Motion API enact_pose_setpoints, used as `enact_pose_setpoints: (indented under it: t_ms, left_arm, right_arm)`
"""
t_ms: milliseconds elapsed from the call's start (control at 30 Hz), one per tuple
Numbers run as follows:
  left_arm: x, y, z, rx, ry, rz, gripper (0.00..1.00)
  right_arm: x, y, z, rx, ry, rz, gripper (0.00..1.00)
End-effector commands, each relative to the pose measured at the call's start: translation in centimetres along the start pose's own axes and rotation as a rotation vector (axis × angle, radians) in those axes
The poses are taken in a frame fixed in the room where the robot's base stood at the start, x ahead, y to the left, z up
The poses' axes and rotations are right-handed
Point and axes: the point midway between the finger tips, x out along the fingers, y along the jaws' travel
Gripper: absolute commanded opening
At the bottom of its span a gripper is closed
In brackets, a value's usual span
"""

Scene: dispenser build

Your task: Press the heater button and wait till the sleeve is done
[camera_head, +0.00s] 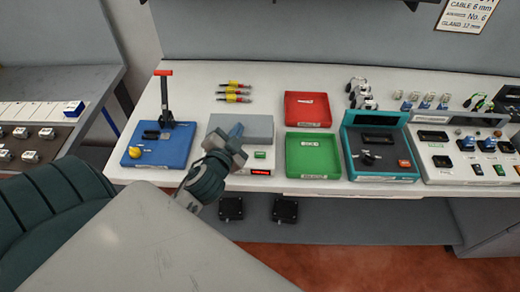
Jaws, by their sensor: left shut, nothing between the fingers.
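The heater is a grey box (258,127) on the bench, with a pale front panel. A green button (260,155) shows on that panel, with a small red lit display (261,172) below it. My left gripper (237,131) reaches in from the lower left and is over the left part of the heater, its fingers shut and empty. It lies left of the green button in the picture; I cannot tell whether it touches the heater. My arm covers the heater's left front. I cannot make out a sleeve in the heater. My right gripper is not in view.
A blue press base (135,157) with a red-topped lever stands left of the heater. A red tray (318,122) and a green tray (337,167) are to its right. A teal unit (350,150) stands further right. Yellow-and-red parts (235,84) lie behind the heater.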

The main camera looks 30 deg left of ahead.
Motion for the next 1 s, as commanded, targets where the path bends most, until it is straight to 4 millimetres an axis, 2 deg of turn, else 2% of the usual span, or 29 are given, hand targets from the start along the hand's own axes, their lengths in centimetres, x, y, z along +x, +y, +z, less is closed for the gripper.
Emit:
enact_pose_setpoints:
  t_ms: [33, 100, 200, 300, 400, 500, 633, 800, 900, 1000]
  left_arm:
    - [0.9, -1.6, -2.9, 0.080, 0.143, -0.046, 0.00]
    - [1.4, -2.8, -6.8, 0.201, 0.337, -0.090, 0.00]
    - [1.0, -3.1, -11.7, 0.394, 0.601, -0.113, 0.00]
    - [0.0, -2.0, -15.0, 0.616, 0.841, -0.089, 0.00]
    - [-0.8, 0.1, -16.3, 0.862, 1.040, -0.017, 0.00]
    - [-1.1, 2.3, -15.6, 1.126, 1.187, 0.103, 0.00]
    - [-0.3, 3.8, -12.2, 1.450, 1.272, 0.305, 0.00]
    - [1.3, 3.1, -7.4, 1.746, 1.246, 0.550, 0.00]
    - [1.9, 2.4, -5.6, 1.836, 1.213, 0.639, 0.00]
    - [2.2, 2.0, -4.8, 1.876, 1.193, 0.682, 0.00]
  right_arm:
    - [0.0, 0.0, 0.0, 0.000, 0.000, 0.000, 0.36]
    - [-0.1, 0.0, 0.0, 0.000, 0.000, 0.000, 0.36]
    - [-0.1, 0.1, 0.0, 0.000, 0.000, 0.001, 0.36]
    - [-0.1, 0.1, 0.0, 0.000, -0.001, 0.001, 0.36]
    - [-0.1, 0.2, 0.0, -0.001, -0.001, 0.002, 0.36]
    - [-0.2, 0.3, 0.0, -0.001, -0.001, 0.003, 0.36]
    - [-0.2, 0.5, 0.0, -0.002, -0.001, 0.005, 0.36]
    - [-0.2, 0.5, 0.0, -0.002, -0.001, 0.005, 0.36]
    - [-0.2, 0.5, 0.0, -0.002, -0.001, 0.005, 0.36]
    - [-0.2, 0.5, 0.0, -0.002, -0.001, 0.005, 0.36]
